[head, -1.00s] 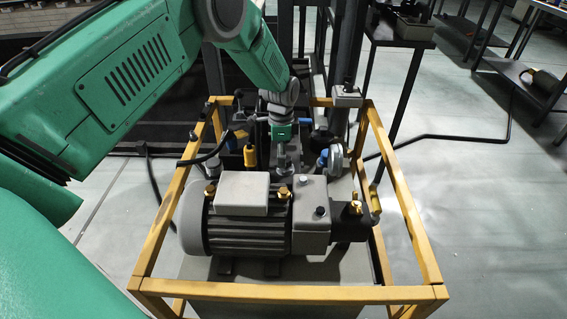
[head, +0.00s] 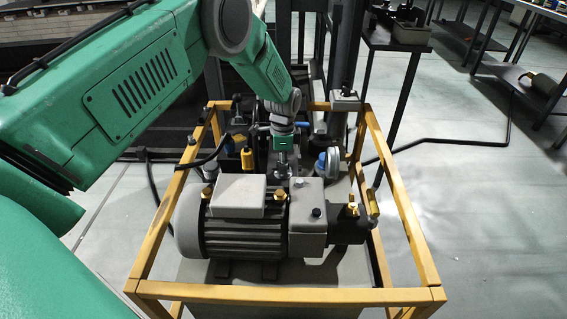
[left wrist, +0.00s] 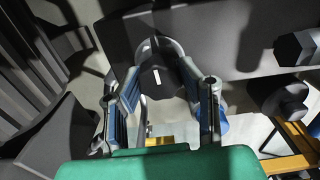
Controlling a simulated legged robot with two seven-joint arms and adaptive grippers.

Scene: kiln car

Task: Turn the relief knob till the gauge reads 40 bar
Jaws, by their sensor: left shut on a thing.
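My left gripper (head: 283,168) reaches down from the upper left among the fittings behind the motor. In the left wrist view its two fingers (left wrist: 158,88) stand on either side of a dark knob (left wrist: 160,80) with a white mark on top, and the gripper is shut on it. I take this for the relief knob; in the head view it is hidden by the gripper. A round, pale gauge-like body (head: 333,168) stands just right of the gripper. It is seen from its side, so I cannot read its dial. My right gripper is not in view.
A grey motor (head: 245,235) with a pump block stands in front of the gripper. A yellow frame (head: 290,294) surrounds the unit. A yellow-handled fitting (head: 247,158) and a black hose are left of the gripper.

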